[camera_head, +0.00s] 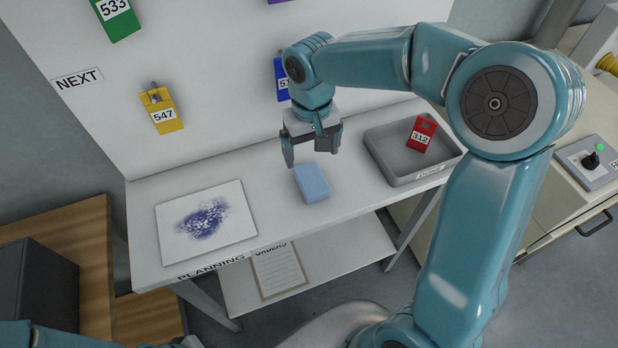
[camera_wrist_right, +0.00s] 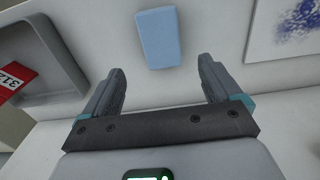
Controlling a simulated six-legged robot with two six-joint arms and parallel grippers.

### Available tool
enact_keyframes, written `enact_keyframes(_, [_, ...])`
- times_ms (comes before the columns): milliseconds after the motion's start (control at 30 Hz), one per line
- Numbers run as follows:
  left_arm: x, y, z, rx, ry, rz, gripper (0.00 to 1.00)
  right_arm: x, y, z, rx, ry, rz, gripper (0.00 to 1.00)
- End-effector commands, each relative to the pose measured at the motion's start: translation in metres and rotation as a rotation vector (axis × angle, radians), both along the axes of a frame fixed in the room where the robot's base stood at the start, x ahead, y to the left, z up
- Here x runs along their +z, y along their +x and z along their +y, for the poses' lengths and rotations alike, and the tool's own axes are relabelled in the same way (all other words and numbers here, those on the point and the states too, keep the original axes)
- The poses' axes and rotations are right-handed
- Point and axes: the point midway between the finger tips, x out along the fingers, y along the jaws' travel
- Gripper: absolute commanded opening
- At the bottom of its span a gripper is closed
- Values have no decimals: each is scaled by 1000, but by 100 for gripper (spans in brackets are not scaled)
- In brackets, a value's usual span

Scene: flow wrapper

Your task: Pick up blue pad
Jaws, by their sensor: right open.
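The blue pad (camera_head: 311,183) is a light blue block lying on the white table, between the paper with blue smudges and the grey tray. It also shows in the right wrist view (camera_wrist_right: 158,38), beyond the fingertips and roughly between their lines. My right gripper (camera_head: 311,157) is open and empty above the table, just behind the pad, apart from it. Its two fingers show in the right wrist view (camera_wrist_right: 160,82) with nothing between them. Part of my left arm shows at the bottom left of the head view, but its gripper does not.
A grey tray (camera_head: 408,174) with a red 312 tag (camera_head: 420,134) stands to the right. A paper with blue smudges (camera_head: 206,222) lies to the left. The white board (camera_head: 215,60) behind carries a yellow 547 tag (camera_head: 161,109), a green one and a blue one. Table around the pad is clear.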

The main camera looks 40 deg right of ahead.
Motion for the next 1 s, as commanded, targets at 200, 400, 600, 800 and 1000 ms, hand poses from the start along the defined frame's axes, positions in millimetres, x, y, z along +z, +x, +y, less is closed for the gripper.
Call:
enact_keyframes(200, [0, 0, 0, 0, 0, 0, 0, -33, 0, 1, 0, 0, 1, 92])
enact_keyframes(400, [5, 0, 0, 0, 0, 0, 0, -50, 2, 2, 2, 0, 3, 92])
enact_keyframes(600, [9, 0, 0, 0, 0, -1, 0, -82, 5, 3, 1, 0, 3, 92])
enact_keyframes(800, [9, 0, 0, 0, 0, 0, 0, -89, 7, 3, 0, 1, -1, 92])
enact_keyframes(1000, [9, 0, 0, 0, 0, 0, 0, -89, 6, 3, 0, 0, -1, 62])
